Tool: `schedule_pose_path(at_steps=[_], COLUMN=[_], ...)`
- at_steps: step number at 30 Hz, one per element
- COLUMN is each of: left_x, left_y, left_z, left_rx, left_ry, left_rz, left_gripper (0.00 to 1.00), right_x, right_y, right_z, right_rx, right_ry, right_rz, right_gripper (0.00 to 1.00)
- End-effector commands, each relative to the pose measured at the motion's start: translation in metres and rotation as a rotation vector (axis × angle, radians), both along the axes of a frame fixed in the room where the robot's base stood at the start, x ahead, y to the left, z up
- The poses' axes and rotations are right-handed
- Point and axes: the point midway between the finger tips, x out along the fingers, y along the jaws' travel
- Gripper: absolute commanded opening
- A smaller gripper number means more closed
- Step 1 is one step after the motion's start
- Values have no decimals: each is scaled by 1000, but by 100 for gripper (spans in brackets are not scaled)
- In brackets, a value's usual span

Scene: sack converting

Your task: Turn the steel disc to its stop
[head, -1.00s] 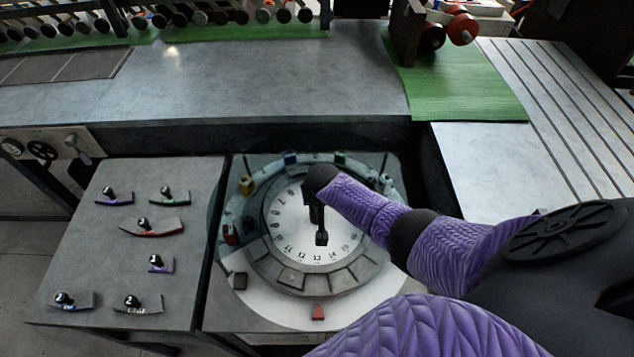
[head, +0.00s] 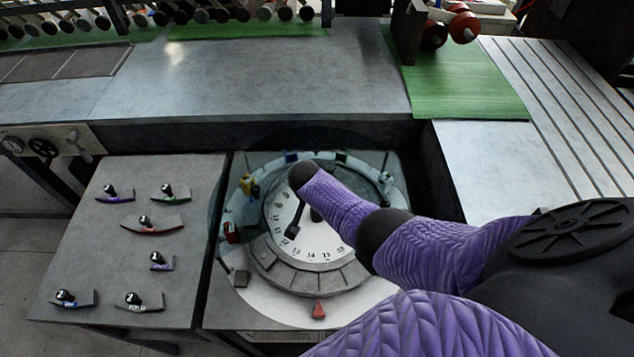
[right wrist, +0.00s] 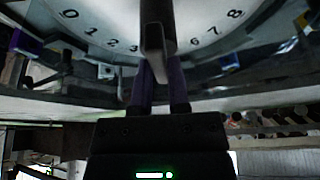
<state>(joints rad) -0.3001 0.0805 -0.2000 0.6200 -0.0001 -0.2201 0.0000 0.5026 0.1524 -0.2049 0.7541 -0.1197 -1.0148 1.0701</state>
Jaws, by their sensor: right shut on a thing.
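The steel disc (head: 318,236) is a pale round dial with numerals around its edge, set in a grey segmented ring. It also fills the top of the right wrist view (right wrist: 105,22), with low numerals at left and 7 and 8 at right. A dark bar-like handle (right wrist: 154,40) stands in front of the dial there. My right gripper (right wrist: 159,72) is shut on this handle. In the head view my right arm's dark end covers the disc's upper part and hides most of the gripper. A dark bar (head: 294,222) shows below it. My left gripper is out of view.
A red triangular marker (head: 318,309) sits in front of the disc. Small coloured blocks, such as a yellow one (head: 247,184), stand around the outer ring. A grey panel (head: 190,270) with several black-knobbed pieces lies at left. The bench (head: 250,80) behind is mostly clear.

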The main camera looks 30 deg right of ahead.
Motion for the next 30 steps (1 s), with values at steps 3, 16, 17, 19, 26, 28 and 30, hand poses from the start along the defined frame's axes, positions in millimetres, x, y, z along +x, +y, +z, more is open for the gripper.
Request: schedule_pose_path(at_steps=[3, 16, 17, 19, 26, 28, 30], left_x=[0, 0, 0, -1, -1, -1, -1], left_y=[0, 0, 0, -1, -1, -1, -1], left_z=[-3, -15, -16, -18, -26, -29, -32], left_rx=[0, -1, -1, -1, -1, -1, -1], left_ry=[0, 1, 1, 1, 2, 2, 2], left_rz=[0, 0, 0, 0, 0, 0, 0], left_gripper=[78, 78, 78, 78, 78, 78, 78], right_x=[2, 3, 3, 3, 3, 3, 3], right_y=[0, 0, 0, 0, 0, 0, 0], right_z=[0, 0, 0, 0, 0, 0, 0], right_rx=[0, 0, 0, -1, -1, 0, -1], right_ry=[-5, -6, -5, -6, -5, -5, -6], right_rz=[-57, -272, -287, -321, -437, -472, -507], right_gripper=[0, 0, 0, 0, 0, 0, 0])
